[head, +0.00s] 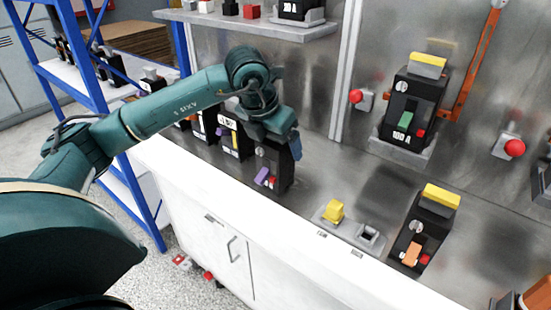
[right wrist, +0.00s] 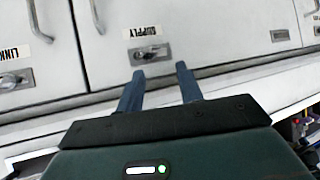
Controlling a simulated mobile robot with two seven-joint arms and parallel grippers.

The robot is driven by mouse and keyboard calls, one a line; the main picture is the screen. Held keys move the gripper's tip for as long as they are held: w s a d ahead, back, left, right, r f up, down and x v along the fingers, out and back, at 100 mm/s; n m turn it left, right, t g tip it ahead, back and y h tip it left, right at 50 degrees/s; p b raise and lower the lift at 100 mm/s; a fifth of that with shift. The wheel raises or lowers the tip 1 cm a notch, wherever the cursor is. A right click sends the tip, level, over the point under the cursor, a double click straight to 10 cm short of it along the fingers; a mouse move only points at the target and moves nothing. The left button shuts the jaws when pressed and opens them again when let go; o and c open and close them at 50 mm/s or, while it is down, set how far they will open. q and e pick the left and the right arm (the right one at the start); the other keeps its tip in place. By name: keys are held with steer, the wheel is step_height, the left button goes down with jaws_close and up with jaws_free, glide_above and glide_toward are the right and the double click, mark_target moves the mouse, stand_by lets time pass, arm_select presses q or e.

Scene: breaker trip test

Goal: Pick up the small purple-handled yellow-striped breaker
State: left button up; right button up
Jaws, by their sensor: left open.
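A small black breaker with a purple handle (head: 262,176) stands upright on the metal counter, left of centre in the head view. A red bit shows beside the handle; I cannot make out a yellow stripe on it. My left gripper (head: 283,143) is open at the top of this breaker, with a blue finger at its right side. The wrist hides the breaker's top, and I cannot tell whether the fingers touch it. My right gripper (right wrist: 160,87) is open and empty in the right wrist view, facing white cabinet doors.
Dark breakers, one with a yellow stripe (head: 236,143), stand in a row to the left. A yellow-topped breaker with an orange handle (head: 412,253) stands at the right. A yellow knob (head: 334,211) sits between. A blue rack (head: 150,205) stands left.

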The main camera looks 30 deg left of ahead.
arm_select(q)
steer(key=shift+c, duration=0.4)
steer(key=shift+r, duration=0.1)
jaws_close()
stand_by(0.4)
